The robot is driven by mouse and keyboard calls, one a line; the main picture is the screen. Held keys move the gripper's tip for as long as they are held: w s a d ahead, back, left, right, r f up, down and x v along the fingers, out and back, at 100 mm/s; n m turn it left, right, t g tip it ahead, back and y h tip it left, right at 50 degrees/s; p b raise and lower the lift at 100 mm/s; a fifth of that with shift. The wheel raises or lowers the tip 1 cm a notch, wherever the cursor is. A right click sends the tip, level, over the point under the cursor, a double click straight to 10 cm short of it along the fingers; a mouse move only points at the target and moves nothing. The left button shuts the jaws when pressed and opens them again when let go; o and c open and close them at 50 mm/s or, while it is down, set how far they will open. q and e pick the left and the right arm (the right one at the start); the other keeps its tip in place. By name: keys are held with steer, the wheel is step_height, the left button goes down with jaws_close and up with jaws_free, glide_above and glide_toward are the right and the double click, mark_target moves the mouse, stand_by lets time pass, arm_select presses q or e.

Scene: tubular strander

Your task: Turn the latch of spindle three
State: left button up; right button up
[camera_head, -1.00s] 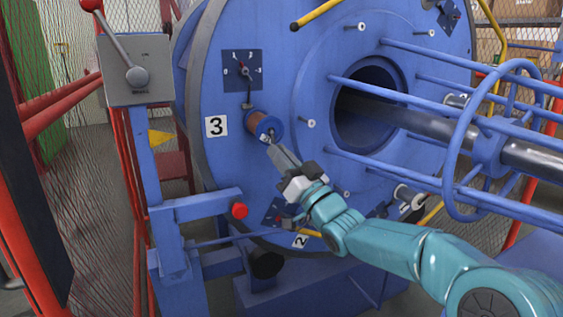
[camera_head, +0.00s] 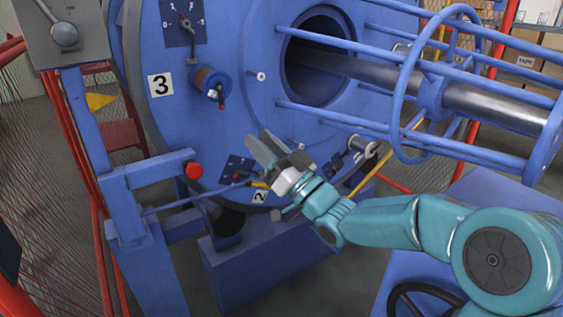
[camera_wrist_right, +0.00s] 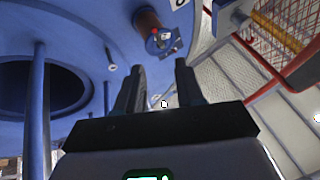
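Spindle three carries a copper-brown bobbin (camera_head: 207,78) on the blue disc, right of the "3" plate (camera_head: 160,85). Its latch (camera_head: 221,98) is a small dark piece at the spindle's outer end, with a red tip pointing down in the head view. The bobbin also shows in the wrist view (camera_wrist_right: 148,20), with the latch (camera_wrist_right: 163,40) at its end. My right gripper (camera_head: 259,138) is below and right of the spindle, apart from it. Its two fingers stand apart with nothing between them in the wrist view (camera_wrist_right: 160,68). My left gripper is out of view.
A dial plate (camera_head: 184,20) with a pointer is above the bobbin. A red button (camera_head: 194,170) on a blue frame is at lower left. Blue rods (camera_head: 350,118) and a shaft (camera_head: 480,105) stick out at right. A number 2 plate (camera_head: 260,196) is below the gripper.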

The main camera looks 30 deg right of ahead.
steer(key=v, duration=0.6)
stand_by(0.3)
